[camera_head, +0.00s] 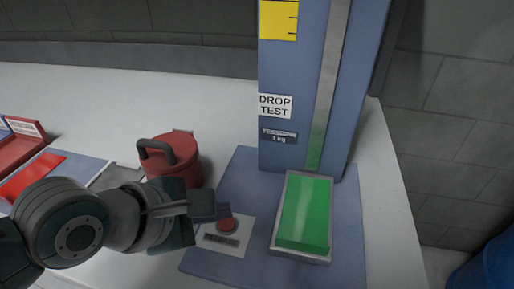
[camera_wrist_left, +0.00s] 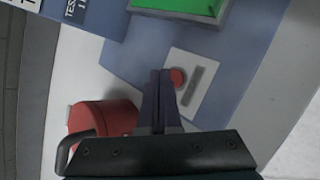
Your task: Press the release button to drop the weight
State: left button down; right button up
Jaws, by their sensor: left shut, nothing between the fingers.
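The release button (camera_head: 227,225) is a small red disc on a pale plate (camera_head: 222,241) marked with a label, on the blue base of the drop test stand. It also shows in the left wrist view (camera_wrist_left: 178,77), just right of the fingertips. My left gripper (camera_head: 222,211) is shut and empty, its tips close beside the button; whether they touch it I cannot tell. A red weight with a dark handle (camera_head: 172,164) sits left of the stand. The blue column (camera_head: 290,80) of the stand rises behind a green pad (camera_head: 304,212). My right gripper is not in view.
The pale table (camera_head: 90,100) is mostly clear behind the weight. A red box (camera_head: 18,145) and a blue and red panel (camera_head: 40,175) lie at the left. A grey wall (camera_head: 455,120) stands at the right, with a blue rounded object (camera_head: 490,270) in the lower right corner.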

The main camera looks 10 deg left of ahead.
aim_at(220, 227)
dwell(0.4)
pick_arm(q)
jog(key=shift+f, duration=0.4)
jog(key=shift+f, duration=0.45)
dwell(0.4)
jog(key=shift+r, duration=0.1)
jog(key=shift+r+p, duration=0.75)
jog(key=shift+p, duration=0.05)
notch_tip(220, 227, up, 5)
jog(key=p, duration=0.6)
jog(key=shift+r, duration=0.1)
